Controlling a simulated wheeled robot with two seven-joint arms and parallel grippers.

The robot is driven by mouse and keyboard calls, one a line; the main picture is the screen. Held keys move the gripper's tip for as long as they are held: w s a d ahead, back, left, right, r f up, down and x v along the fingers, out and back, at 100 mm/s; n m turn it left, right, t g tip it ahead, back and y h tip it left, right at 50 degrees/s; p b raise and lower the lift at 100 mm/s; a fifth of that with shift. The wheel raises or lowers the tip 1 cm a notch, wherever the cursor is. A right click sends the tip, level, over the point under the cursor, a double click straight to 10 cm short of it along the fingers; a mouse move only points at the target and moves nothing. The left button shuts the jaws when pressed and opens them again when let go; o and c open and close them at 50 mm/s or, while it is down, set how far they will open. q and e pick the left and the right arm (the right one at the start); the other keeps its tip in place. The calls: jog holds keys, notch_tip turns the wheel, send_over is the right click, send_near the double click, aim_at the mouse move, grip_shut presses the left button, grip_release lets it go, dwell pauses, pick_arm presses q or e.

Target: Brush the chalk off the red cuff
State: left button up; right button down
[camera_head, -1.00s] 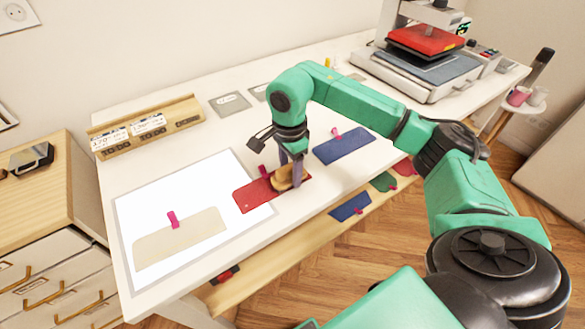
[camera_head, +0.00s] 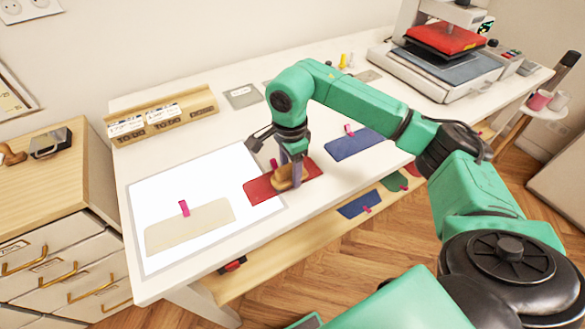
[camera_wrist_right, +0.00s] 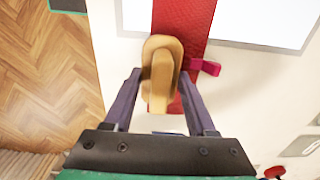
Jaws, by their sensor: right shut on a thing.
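The red cuff (camera_head: 262,192) lies flat on the white table, partly over the white sheet's right edge, with a pink clip (camera_head: 274,164) at its back edge. My right gripper (camera_head: 291,180) is shut on a wooden brush (camera_head: 287,177), held low over the cuff's right part; I cannot tell whether the bristles touch it. In the right wrist view, the brush (camera_wrist_right: 160,72) sits between the fingers over the red cuff (camera_wrist_right: 190,22). The chalk cannot be made out clearly. My left gripper is not in view.
A beige cuff (camera_head: 190,228) with a pink clip lies on the white sheet (camera_head: 160,195). A blue cuff (camera_head: 352,145) lies to the right. A wooden card rack (camera_head: 160,116) and a heat press (camera_head: 440,65) stand behind. More cuffs lie on the lower shelf (camera_head: 285,248).

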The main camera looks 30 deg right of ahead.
aim_at(274, 183)
jog(key=shift+s+a, duration=0.15)
jog(key=shift+a, duration=0.6)
jog(key=shift+a, duration=0.8)
jog(key=shift+a, duration=0.1)
jog(key=shift+a, duration=0.65)
jog(key=shift+a, duration=0.85)
jog(key=shift+s+a, duration=0.15)
jog(key=shift+a, duration=0.5)
